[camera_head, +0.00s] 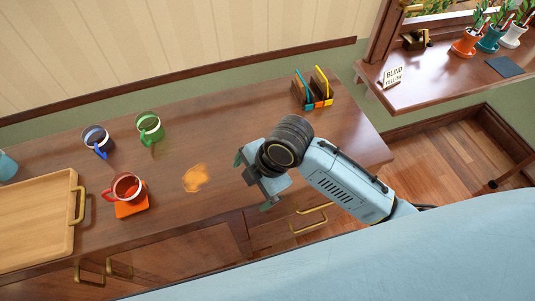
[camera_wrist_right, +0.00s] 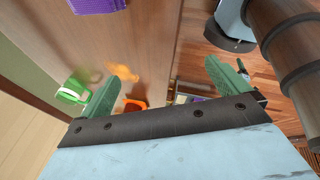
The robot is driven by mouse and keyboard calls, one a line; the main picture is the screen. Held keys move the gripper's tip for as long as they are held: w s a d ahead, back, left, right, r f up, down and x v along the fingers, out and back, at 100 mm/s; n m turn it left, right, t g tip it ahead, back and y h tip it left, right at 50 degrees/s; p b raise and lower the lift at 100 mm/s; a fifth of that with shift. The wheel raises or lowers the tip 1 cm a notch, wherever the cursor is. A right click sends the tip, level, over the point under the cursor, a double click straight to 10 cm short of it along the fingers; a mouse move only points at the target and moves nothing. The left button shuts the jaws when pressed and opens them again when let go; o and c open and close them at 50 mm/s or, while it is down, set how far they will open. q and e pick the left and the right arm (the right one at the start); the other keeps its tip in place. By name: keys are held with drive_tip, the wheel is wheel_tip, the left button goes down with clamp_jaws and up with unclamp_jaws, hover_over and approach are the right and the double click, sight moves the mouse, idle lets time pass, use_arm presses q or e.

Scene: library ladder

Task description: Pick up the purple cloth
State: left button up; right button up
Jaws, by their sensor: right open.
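The purple cloth (camera_wrist_right: 97,5) shows at the top edge of the right wrist view, cut off by the frame, on the brown wooden counter. I cannot make it out in the head view. My right gripper (camera_head: 253,182) is over the front part of the counter, right of the orange spill. In the right wrist view its two green fingers (camera_wrist_right: 168,68) are spread apart with nothing between them, and the cloth lies beyond them to the upper left. My left gripper is in neither view.
On the counter (camera_head: 345,140) are an orange spill (camera_head: 195,178), a red mug (camera_head: 127,187) on an orange coaster (camera_head: 131,209), a blue mug (camera_head: 97,139), a green mug (camera_head: 150,127), a wooden tray (camera_head: 35,215) and a colourful rack (camera_head: 315,92). Potted plants (camera_head: 490,40) stand on the sill.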

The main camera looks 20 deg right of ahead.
drive_tip(key=w+d+r+n+g+h, duration=0.1)
drive_tip(key=w+d+r+n+h, duration=0.15)
drive_tip(key=w+n, duration=0.4)
drive_tip(key=w+d+r+n+g+h, duration=0.1)
drive_tip(key=w+d+r+n+h, duration=0.2)
drive_tip(key=n, duration=0.7)
drive_tip(key=shift+y, duration=0.75)
drive_tip(key=f, duration=0.2)
drive_tip(key=w+d+f, duration=0.1)
drive_tip(key=f, duration=0.5)
drive_tip(key=shift+w+d+b, duration=0.2)
drive_tip(key=shift+b, duration=0.15)
drive_tip(key=f, duration=0.5)
drive_tip(key=shift+s+d+f, duration=0.1)
drive_tip(key=shift+s+d, duration=0.05)
drive_tip(key=shift+s, duration=0.1)
drive_tip(key=c, duration=0.7)
drive_tip(key=shift+c, duration=0.2)
wheel_tip(320, 180, up, 10)
drive_tip(key=shift+r+p, duration=0.1)
drive_tip(key=shift+p, duration=0.3)
